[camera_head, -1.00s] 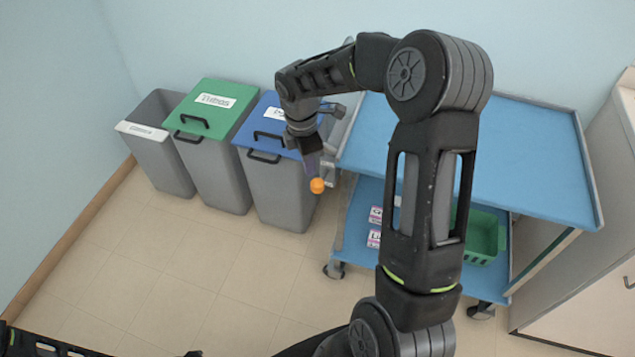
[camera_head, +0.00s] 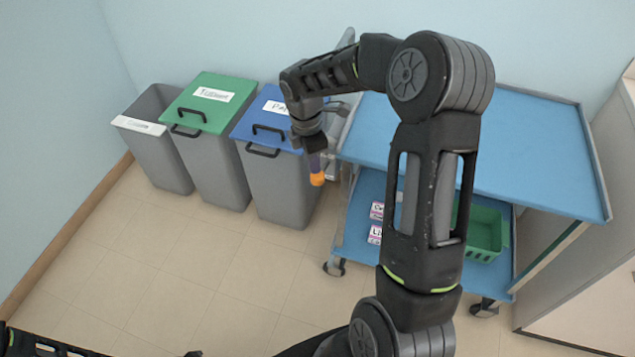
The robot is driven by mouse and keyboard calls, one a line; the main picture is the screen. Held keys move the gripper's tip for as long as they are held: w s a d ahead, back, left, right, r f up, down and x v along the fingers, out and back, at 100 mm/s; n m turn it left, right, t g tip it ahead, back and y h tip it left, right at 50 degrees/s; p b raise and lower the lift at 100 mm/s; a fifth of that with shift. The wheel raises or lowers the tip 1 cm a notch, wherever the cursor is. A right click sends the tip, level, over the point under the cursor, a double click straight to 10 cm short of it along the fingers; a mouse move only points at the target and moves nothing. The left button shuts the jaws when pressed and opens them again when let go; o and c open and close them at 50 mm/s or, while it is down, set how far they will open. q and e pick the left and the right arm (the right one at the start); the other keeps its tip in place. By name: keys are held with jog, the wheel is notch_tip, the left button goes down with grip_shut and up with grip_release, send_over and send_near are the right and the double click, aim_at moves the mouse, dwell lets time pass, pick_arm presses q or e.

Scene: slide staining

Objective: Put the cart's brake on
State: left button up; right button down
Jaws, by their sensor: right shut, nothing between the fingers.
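The cart (camera_head: 530,150) is blue with two shelves and stands at the right, partly hidden behind my right arm. An orange knob (camera_head: 317,180) shows at the cart's left end. My right gripper (camera_head: 314,158) is shut and points down just above the knob, with nothing held. Whether its fingertips touch the knob cannot be told. The lever below or behind the knob is mostly hidden by the gripper. Part of my left arm shows at the bottom left edge; its gripper is not in view.
A grey open bin (camera_head: 160,160), a green-lidded bin (camera_head: 215,165) and a blue-lidded bin (camera_head: 280,190) stand left of the cart. A green basket (camera_head: 487,235) and small labelled boxes (camera_head: 376,232) sit on the lower shelf. A cabinet (camera_head: 580,290) stands at the right. The front floor is clear.

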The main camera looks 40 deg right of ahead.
aim_at(314, 178)
jog(key=shift+d+f+b, duration=0.15)
jog(key=shift+f+b, duration=0.5)
jog(key=shift+f, duration=0.6)
notch_tip(314, 178, down, 4)
jog(key=shift+r+b, duration=0.1)
jog(key=shift+b, duration=1.15)
jog(key=shift+r, duration=0.25)
jog(key=shift+a+r+p, duration=0.15)
jog(key=shift+a+p, duration=0.05)
jog(key=shift+p, duration=0.15)
jog(key=a, duration=0.2)
jog(key=shift+w+a+r, duration=0.3)
jog(key=shift+w+r, duration=0.05)
jog(key=shift+r, duration=0.05)
